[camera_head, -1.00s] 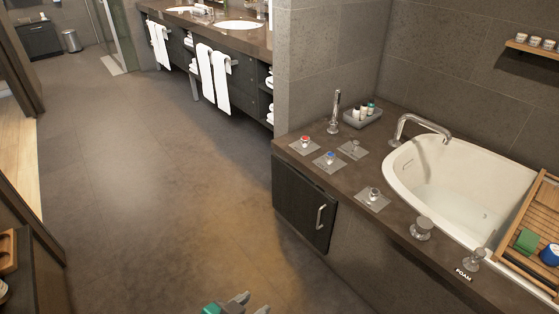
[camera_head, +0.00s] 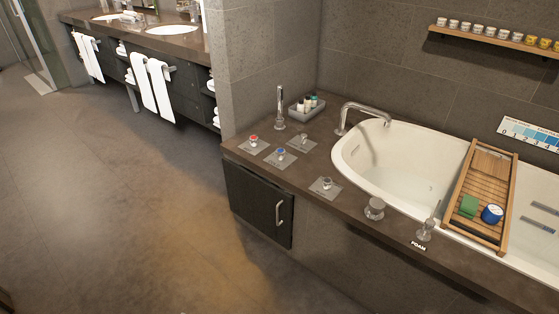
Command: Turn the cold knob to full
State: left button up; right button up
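A knob with a blue top (camera_head: 281,154), which looks like the cold one, stands on a square plate on the brown tub deck (camera_head: 345,206). A knob with a red top (camera_head: 254,140) stands to its left, and two clear or metal knobs stand on similar plates, one behind it (camera_head: 303,142) and one to the front right (camera_head: 327,183). How far each knob is turned is too small to tell. Neither of my grippers is in view.
A tall metal hand shower (camera_head: 280,108), a grey tray of small bottles (camera_head: 307,107) and the curved spout (camera_head: 365,111) stand behind the knobs. A wooden bath caddy (camera_head: 505,190) spans the white tub. The floor (camera_head: 120,190) at left is clear.

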aim_at(281, 153)
jog(key=i+l+u, duration=0.2)
jog(key=i+u, duration=0.15)
jog(key=i, duration=0.2)
jog(key=i+l+u, duration=0.35)
jog(key=i, duration=0.15)
jog(key=i+l+u, duration=0.35)
jog(key=i+l, duration=0.1)
jog(key=l, duration=0.05)
